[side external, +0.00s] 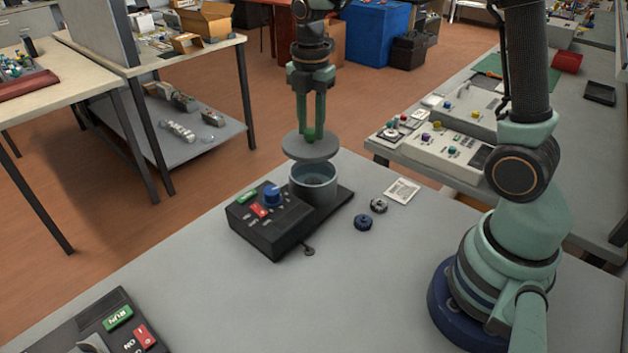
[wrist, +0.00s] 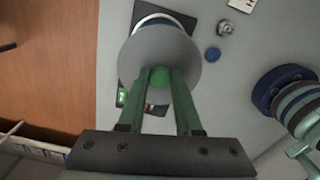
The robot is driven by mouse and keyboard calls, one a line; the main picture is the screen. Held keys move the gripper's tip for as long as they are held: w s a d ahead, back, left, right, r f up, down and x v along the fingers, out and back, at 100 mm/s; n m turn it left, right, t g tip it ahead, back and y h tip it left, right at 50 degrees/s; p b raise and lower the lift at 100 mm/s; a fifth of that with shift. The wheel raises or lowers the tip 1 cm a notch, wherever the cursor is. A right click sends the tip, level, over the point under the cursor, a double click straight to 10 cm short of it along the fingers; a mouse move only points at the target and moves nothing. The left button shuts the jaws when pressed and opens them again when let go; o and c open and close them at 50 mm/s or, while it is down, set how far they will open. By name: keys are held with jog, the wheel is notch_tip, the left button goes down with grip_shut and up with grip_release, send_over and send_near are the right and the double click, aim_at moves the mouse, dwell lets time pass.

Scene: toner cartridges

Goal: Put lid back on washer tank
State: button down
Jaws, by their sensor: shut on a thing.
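A round grey lid (side external: 311,149) with a green knob (side external: 311,134) hangs level just above the washer tank (side external: 314,187). The tank is an open grey cylinder at the back right of a black control unit (side external: 273,218) with a blue dial. My gripper (side external: 311,130) points straight down and is shut on the lid's knob. A gap shows between the lid and the tank rim. In the wrist view the lid (wrist: 185,60) sits between my green fingers (wrist: 160,82) and hides most of the tank, whose rim shows beyond its far edge.
Two small round knobs, one blue (side external: 363,222) and one grey (side external: 378,206), and a white label card (side external: 402,191) lie right of the tank. A second control unit (side external: 102,325) stands at the front left. The grey table between is clear.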

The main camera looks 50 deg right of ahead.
jog(key=shift+w+d+f, duration=0.25)
jog(key=shift+d+f, duration=0.05)
jog(key=shift+d, duration=0.4)
jog(key=shift+f, duration=3.1)
jog(key=shift+f, duration=0.2)
jog(key=shift+c, duration=0.2)
grip_release()
jog(key=shift+r, duration=0.1)
jog(key=shift+r, duration=2.4)
